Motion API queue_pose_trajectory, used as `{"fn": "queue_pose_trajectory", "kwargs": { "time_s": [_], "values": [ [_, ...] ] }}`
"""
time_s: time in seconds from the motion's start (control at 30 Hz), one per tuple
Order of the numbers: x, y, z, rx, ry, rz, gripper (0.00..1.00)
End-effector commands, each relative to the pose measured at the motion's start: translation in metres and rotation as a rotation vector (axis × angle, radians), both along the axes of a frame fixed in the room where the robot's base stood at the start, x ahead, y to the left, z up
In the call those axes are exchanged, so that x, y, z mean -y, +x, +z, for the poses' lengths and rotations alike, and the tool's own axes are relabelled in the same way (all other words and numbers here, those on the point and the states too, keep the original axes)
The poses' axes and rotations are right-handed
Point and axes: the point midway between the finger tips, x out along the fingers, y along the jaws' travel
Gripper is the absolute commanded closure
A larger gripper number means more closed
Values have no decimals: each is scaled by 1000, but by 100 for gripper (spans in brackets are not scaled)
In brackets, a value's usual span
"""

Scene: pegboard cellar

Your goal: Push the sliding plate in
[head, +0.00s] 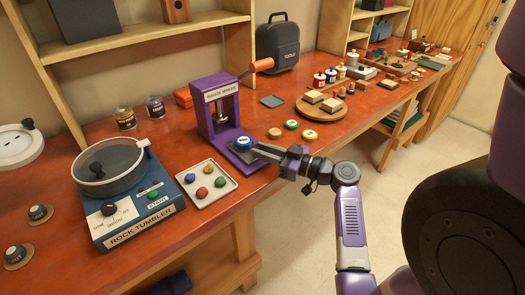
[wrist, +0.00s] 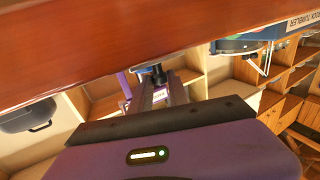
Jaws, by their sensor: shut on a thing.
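The purple badge maker (head: 222,115) stands near the table's front edge, with its orange-handled lever raised. Its dark sliding plate (head: 236,158) sticks out of the front toward me, with a round blue badge (head: 242,142) on it.
Loose badges (head: 291,124) and a round wooden board (head: 321,112) lie to the right. The tool case (head: 278,45) stands at the back. The table edge runs just below my gripper.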

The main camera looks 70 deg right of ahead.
Motion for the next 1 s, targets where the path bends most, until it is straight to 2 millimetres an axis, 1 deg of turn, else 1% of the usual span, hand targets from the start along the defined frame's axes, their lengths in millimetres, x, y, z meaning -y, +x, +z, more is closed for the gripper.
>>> {"fn": "queue_pose_trajectory", "kwargs": {
  "time_s": [0.07, 0.13, 0.3, 0.4, 0.73, 0.77, 0.83, 0.87, 1.0],
  "values": [
    [1, 1, -1, 0, 0, 0, 100],
    [5, 7, -3, 1, -1, 1, 100],
    [18, 29, -5, 2, -1, 0, 100],
    [23, 37, -3, 2, -1, -1, 100],
    [25, 39, -1, -2, 2, -2, 100],
    [25, 39, -1, -2, 2, -2, 75],
    [24, 39, -1, -2, 2, -2, 61],
    [25, 39, -1, -1, 1, -2, 58],
    [24, 39, -1, -1, 1, -1, 58]
  ]
}}
